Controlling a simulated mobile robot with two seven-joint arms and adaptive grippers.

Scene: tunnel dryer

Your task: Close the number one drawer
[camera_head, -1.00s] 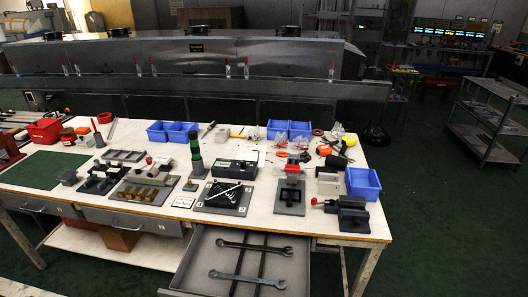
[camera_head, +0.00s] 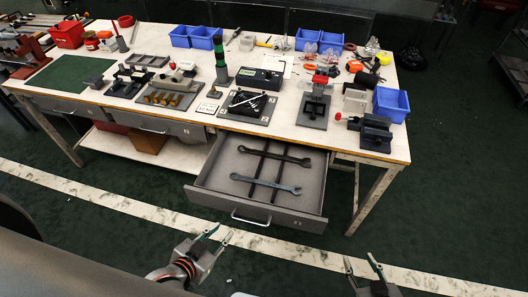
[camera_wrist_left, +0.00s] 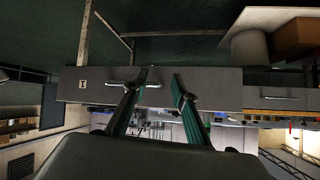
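The open drawer (camera_head: 212,190) sticks out from the front of the table, with two wrenches (camera_head: 265,184) inside. Its bar handle (camera_head: 250,219) is on the grey front panel. In the left wrist view, a drawer front (camera_wrist_left: 210,88) with a small label that looks like 1 and a handle (camera_wrist_left: 133,84) lies behind my fingers. My left gripper (camera_head: 218,233) is open and empty, in front of and a little left of the handle, apart from it as far as I can tell. It also shows in the left wrist view (camera_wrist_left: 160,78). My right gripper (camera_head: 360,260) is open and empty, right of the drawer.
Two shut drawers (camera_head: 155,128) (camera_head: 65,107) are under the table (camera_head: 330,138) to the left. The tabletop holds blue bins (camera_head: 391,103), fixtures and tools. A table leg (camera_head: 375,195) stands right of the open drawer. The floor in front is clear.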

